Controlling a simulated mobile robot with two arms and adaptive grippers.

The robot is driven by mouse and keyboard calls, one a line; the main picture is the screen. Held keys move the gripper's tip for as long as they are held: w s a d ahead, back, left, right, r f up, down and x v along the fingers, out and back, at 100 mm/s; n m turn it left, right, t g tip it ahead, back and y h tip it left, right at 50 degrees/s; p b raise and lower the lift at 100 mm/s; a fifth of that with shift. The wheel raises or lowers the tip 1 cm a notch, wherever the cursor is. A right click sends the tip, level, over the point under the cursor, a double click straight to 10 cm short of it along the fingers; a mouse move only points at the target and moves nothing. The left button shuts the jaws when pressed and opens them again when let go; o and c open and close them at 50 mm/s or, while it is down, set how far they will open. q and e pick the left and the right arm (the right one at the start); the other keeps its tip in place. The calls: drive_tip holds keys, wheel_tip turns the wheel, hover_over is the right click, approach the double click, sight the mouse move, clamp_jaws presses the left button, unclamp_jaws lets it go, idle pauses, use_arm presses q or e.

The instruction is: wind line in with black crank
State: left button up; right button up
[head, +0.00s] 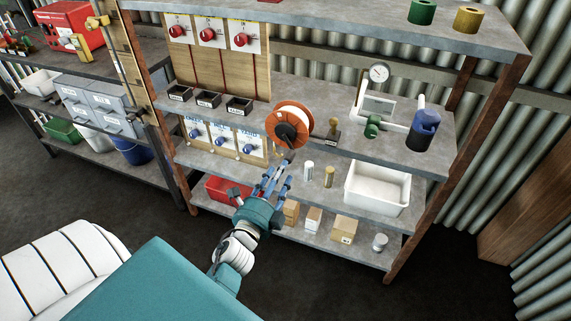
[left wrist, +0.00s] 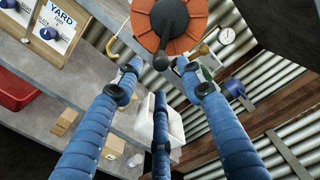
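An orange line reel (head: 290,125) with pale line around its rim stands at the front edge of the middle shelf. It also fills the top of the left wrist view (left wrist: 195,38). The black crank (left wrist: 170,18) sits on the reel's face, its handle toward the wrist camera. My left gripper (head: 280,166) is just below and in front of the reel. Its blue fingers are spread and empty, and in the left wrist view (left wrist: 158,68) the crank lies beyond the fingertips. Contact with the crank is not visible. My right gripper is not in view.
A small brass-coloured stand (head: 333,131) is right of the reel, near a pipe with a gauge (head: 379,73). Black bins (head: 207,99) stand left. A white tub (head: 378,188) and small bottles (head: 309,170) are on the shelf below. The floor in front is open.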

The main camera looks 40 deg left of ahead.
use_arm(q)
drive_tip(key=v, duration=0.5)
drive_tip(key=shift+s, duration=0.15)
drive_tip(key=s+d+f+n+g+h, duration=0.1)
drive_tip(key=s+d+f+n+g, duration=0.25)
drive_tip(key=f, duration=0.75)
drive_tip(key=s+d+f+n+g+h, duration=0.2)
drive_tip(key=s+d+f+n, duration=0.15)
drive_tip(key=f, duration=0.85)
drive_tip(key=s+d+f+n+g+h, duration=0.1)
drive_tip(key=s+d+f+n+g, duration=0.2)
drive_tip(key=f, duration=0.8)
drive_tip(key=s+f+n+g, duration=0.2)
drive_tip(key=s+f, duration=0.4)
drive_tip(key=s, duration=0.4)
drive_tip(key=s+d+f+n+g, duration=0.1)
drive_tip(key=s+f+n+g, duration=0.1)
drive_tip(key=s+f, duration=0.4)
drive_tip(key=s+d+f+n+g, duration=0.1)
drive_tip(key=s+f+g, duration=0.3)
drive_tip(key=s, duration=1)
drive_tip(key=shift+f+n, duration=0.4)
drive_tip(key=shift+f, duration=0.5)
